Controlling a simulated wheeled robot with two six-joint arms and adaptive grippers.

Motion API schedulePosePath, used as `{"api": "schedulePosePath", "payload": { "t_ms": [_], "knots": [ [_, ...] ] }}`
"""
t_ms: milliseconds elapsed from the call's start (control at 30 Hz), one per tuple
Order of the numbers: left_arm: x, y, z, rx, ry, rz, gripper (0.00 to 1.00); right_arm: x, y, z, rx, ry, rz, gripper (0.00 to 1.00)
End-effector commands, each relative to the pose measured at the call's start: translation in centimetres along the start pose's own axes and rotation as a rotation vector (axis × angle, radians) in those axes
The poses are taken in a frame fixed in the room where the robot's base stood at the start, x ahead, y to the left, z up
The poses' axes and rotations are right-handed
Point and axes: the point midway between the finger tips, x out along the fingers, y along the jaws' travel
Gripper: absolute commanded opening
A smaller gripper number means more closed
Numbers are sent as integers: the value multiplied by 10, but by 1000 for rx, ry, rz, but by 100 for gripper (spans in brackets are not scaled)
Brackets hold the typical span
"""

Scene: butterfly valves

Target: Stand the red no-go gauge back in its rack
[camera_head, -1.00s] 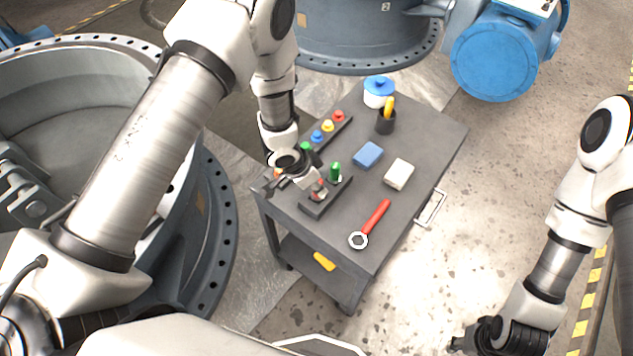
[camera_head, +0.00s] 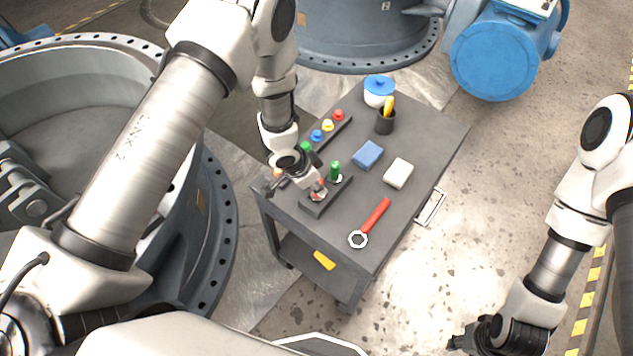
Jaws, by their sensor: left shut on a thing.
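The dark gauge rack (camera_head: 313,209) sits at the near left part of the grey cart top. A green gauge (camera_head: 335,171) stands upright in its far end. The red no-go gauge (camera_head: 319,185) shows as a small red and metal piece at the rack's near end, partly hidden by my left gripper (camera_head: 318,188). My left gripper is shut on it, low over the rack. I cannot tell how deep the gauge sits in the rack. My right gripper (camera_head: 470,342) hangs away from the cart at the lower right; its fingers are too small and dark to read.
On the cart (camera_head: 436,136) are a strip of coloured knobs (camera_head: 328,126), a blue-lidded pot (camera_head: 379,91), a black cup (camera_head: 385,122), a blue block (camera_head: 368,155), a white block (camera_head: 398,173) and a red-handled wrench (camera_head: 375,215). A large flanged valve (camera_head: 205,240) stands close on the left.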

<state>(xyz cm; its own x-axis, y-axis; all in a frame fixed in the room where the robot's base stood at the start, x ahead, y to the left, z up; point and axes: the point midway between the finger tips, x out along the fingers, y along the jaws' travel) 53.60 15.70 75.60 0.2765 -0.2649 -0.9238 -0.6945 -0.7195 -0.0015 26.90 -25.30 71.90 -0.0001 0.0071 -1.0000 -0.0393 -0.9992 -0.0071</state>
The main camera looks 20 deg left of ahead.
Motion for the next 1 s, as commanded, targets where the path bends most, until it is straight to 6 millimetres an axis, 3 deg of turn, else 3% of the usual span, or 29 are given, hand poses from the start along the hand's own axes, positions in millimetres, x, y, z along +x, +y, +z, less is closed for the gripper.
{"api": "schedulePosePath", "payload": {
  "t_ms": [433,467,533,767,867,1000],
  "knots": [
    [5,0,2,0,1,0,0,2,0,0,0,0,0,40],
    [5,0,2,0,1,0,30,2,0,0,0,0,0,40],
    [5,0,2,0,1,0,55,2,0,0,0,0,0,40],
    [5,0,2,0,0,0,56,2,0,0,0,0,0,40],
    [5,0,2,0,0,0,81,2,0,0,0,0,0,40],
    [5,0,2,0,0,0,81,2,0,0,0,0,0,40]
  ]
}}
